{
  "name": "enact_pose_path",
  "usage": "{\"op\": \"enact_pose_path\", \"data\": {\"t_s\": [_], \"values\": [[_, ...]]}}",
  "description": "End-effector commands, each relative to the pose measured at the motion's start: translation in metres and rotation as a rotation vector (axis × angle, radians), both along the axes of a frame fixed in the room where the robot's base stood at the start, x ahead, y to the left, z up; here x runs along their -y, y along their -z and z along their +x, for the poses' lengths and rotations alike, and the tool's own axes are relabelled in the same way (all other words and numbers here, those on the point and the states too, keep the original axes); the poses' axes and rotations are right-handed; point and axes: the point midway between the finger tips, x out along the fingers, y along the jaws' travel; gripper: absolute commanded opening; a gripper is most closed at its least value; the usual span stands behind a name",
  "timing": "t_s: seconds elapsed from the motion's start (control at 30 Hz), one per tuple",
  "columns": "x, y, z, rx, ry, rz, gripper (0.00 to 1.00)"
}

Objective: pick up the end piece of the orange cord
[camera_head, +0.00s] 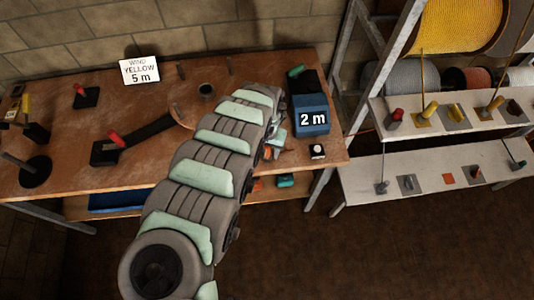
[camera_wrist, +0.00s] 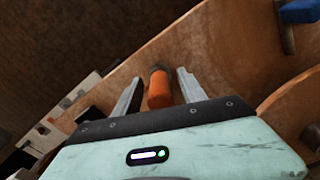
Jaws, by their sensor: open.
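In the wrist view, an orange cylinder with a dark far end (camera_wrist: 159,92) lies between the two fingers of my gripper (camera_wrist: 160,76). It looks like the orange cord's end piece. The fingers are spread, with a visible gap on each side of it, so it is not gripped. I cannot tell its exact depth between the fingers. In the head view, my arm hides much of the area around the gripper, and I cannot make out the end piece there with certainty.
The wooden workbench (camera_head: 60,180) carries a blue "2 m" box (camera_head: 310,115), a "WIND YELLOW 5 m" sign (camera_head: 140,70) and red-handled tools. Right of it, a rack shelf (camera_head: 435,182) holds small parts below several cord spools (camera_head: 455,25). The bench's right edge is close to my gripper.

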Motion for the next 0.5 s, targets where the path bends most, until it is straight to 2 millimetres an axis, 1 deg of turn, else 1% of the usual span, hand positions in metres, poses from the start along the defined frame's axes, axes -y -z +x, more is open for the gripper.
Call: {"op": "enact_pose_path", "data": {"t_s": [0.07, 0.5], "values": [[-0.0001, -0.0003, 0.0000, 0.000, 0.000, 0.000, 0.49], [-0.0001, -0.0005, 0.0001, 0.000, -0.001, 0.000, 0.13]]}}
